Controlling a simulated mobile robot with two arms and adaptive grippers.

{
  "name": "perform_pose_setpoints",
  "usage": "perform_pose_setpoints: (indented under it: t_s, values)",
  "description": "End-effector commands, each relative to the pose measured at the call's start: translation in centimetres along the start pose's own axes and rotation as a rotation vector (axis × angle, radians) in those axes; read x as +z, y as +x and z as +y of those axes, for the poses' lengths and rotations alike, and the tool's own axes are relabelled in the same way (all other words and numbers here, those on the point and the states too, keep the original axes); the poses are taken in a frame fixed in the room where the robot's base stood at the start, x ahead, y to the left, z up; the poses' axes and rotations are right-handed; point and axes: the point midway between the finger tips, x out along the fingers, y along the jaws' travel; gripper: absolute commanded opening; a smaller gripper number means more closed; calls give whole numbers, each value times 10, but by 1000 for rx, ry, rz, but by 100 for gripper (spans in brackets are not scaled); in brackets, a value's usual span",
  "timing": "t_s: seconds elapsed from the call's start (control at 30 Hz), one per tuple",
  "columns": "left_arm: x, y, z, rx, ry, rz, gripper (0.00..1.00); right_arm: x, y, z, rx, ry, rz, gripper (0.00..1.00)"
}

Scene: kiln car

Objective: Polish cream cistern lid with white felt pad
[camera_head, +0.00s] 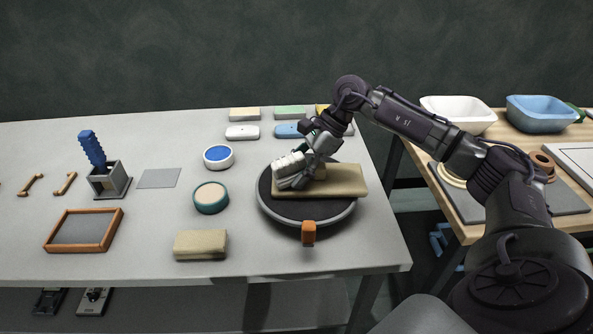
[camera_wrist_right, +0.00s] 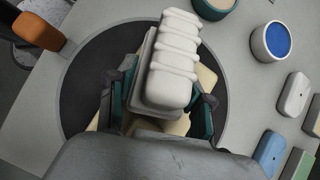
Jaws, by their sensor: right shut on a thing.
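The cream cistern lid (camera_head: 345,181) lies flat on a round dark turntable (camera_head: 305,218) with a grey rim. My right gripper (camera_head: 311,167) is over the left half of the lid and shut on a white ribbed block, which I take for the white felt pad (camera_head: 290,164). In the right wrist view the pad (camera_wrist_right: 172,62) sits between the two teal-edged fingers (camera_wrist_right: 160,108) and covers much of the lid (camera_wrist_right: 208,78). The pad is low over the lid; I cannot tell whether its underside touches. My left gripper is out of view.
An orange block (camera_head: 309,232) is at the turntable's front rim. A tan block (camera_head: 201,244), a teal tub (camera_head: 211,198) and a blue-topped white tub (camera_head: 218,157) stand to its left. Several coloured blocks line the back. A wooden-framed tray (camera_head: 84,250) is front left.

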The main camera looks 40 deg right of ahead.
Motion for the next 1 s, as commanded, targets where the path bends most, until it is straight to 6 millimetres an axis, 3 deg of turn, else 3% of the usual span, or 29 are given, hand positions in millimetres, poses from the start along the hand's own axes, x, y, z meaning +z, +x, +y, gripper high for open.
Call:
perform_pose_setpoints:
  t_s: [0.33, 1.0]
  values:
    - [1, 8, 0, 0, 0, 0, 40, 13, 10, -8, -1, 0, -58, 0]
    - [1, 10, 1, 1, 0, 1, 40, 12, 12, -7, 0, 0, -58, 0]
